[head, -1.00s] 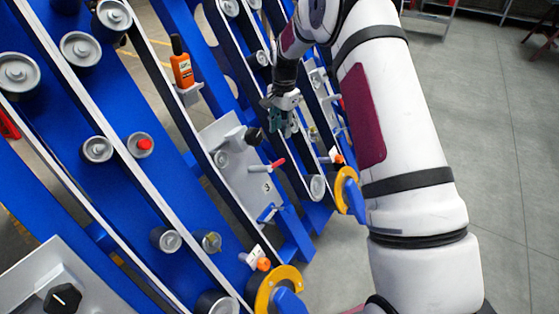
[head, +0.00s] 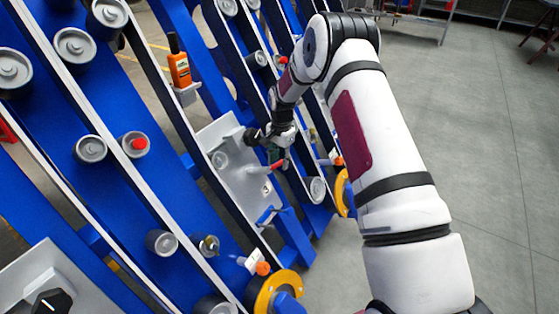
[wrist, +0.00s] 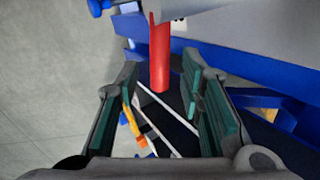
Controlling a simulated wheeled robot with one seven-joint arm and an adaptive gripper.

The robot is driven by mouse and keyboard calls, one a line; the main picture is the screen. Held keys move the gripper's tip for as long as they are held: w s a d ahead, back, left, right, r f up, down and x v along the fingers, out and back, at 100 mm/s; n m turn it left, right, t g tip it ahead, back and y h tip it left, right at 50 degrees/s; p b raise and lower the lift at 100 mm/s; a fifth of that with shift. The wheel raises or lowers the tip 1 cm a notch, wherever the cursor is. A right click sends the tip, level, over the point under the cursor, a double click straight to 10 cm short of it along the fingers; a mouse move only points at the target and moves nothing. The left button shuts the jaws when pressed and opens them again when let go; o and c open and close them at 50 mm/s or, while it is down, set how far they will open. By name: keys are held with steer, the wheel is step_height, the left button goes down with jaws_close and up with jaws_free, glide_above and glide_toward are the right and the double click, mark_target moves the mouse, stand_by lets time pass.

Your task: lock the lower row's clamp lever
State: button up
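A lever with a red handle (head: 275,165) sticks out from a grey panel (head: 230,150) on the blue chassis. In the wrist view the red handle (wrist: 160,55) hangs down from the panel's edge, and its tip reaches toward the gap between my fingers. My gripper (head: 277,153) is at the handle in the head view. In the wrist view my gripper (wrist: 163,105) is open, with its green-padded fingers apart on either side and empty floor and rails visible between them. I cannot tell whether a finger touches the handle.
A black knob (head: 251,136) and a small blue lever (head: 266,215) are on the same panel. An orange radio (head: 179,68) stands on a bracket at the upper left. Yellow-orange rings (head: 262,297) sit at the chassis's lower end. Open grey floor lies to the right.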

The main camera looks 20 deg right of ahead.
steer(key=shift+c, duration=0.6)
jaws_close()
